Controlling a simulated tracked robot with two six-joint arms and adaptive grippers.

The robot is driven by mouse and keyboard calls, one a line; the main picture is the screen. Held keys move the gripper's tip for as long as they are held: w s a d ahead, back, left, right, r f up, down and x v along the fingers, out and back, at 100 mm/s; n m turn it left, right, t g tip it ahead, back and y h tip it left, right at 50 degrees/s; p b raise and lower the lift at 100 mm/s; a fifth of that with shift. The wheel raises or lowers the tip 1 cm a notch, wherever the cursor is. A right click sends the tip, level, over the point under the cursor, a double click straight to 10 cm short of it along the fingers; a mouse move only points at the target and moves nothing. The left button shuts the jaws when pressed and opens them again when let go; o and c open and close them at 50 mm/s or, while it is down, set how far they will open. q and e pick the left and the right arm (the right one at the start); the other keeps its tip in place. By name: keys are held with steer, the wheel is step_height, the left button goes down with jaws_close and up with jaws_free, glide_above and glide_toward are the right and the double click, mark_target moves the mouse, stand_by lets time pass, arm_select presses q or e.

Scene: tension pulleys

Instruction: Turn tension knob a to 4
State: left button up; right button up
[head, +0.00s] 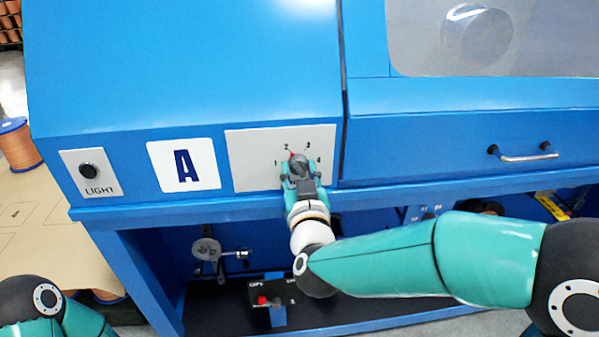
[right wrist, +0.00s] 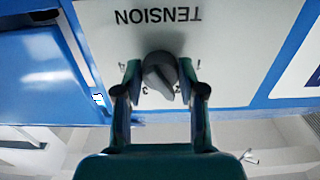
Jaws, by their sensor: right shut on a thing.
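The tension knob (head: 298,164) is a dark grey dial on a light plate (head: 250,160) beside the letter A sign, with numbers 1 to 4 around it. A red mark at its upper left points close to 2. My right gripper (head: 299,176) is shut on the knob. In the right wrist view the knob (right wrist: 160,72) sits between the two fingers of my right gripper (right wrist: 161,82), under the upside-down word TENSION. Its pointed end faces the camera side, near the 2 and 3. My left gripper is out of view; only part of my left arm shows at lower left.
A LIGHT button (head: 89,170) is left of the A sign (head: 183,165). A drawer handle (head: 528,156) sticks out at right. Below the panel edge is an open bay with a small pulley (head: 206,249) and a black box with a red button (head: 262,299).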

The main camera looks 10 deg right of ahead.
steer(key=shift+f+m+b, duration=0.2)
steer(key=shift+m+b, duration=0.7)
steer(key=shift+b, duration=0.3)
steer(key=m+b, duration=0.8)
steer(key=m, duration=0.1)
steer(key=shift+a+m, duration=0.1)
steer(key=shift+m, duration=0.3)
steer(key=m+b, duration=0.5)
steer(key=m, duration=0.1)
steer(key=m+b, duration=0.1)
steer(key=m, duration=0.2)
steer(key=shift+b, duration=0.35)
steer(key=shift+r+m+b, duration=0.1)
steer(key=shift+m+b, duration=0.8)
steer(key=shift+m, duration=0.7)
